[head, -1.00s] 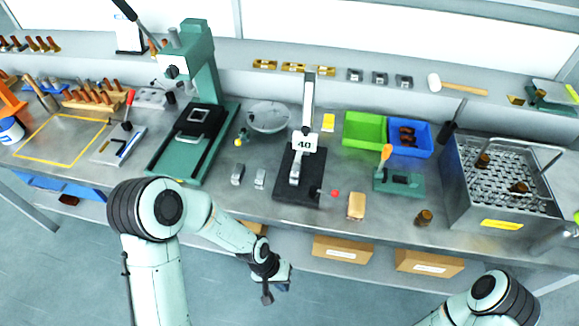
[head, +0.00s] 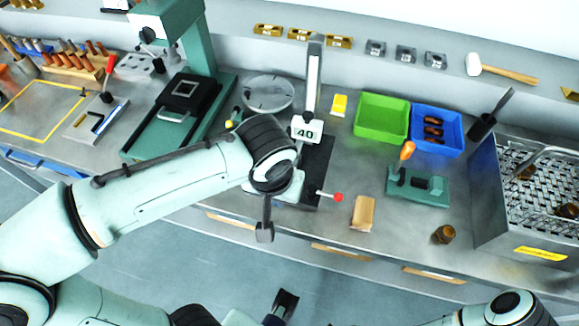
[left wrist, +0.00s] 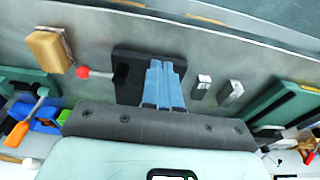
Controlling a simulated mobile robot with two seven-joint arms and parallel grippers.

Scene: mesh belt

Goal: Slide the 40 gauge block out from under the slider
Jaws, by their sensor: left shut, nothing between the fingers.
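The base also shows in the left wrist view (left wrist: 128,92). The 40 gauge block cannot be made out; my left wrist covers the space below the slider. My left gripper's blue fingers (left wrist: 161,66) are together and empty, in front of the black base in the left wrist view. Whether they touch anything cannot be told. My right gripper's jaws do not show.
A red-tipped lever (head: 337,197) juts from the stand. Two small metal blocks (left wrist: 201,87) (left wrist: 230,92) lie beside the base. A tan block (head: 362,213) and a green fixture (head: 418,186) stand to the right. A green press (head: 180,120) stands left.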

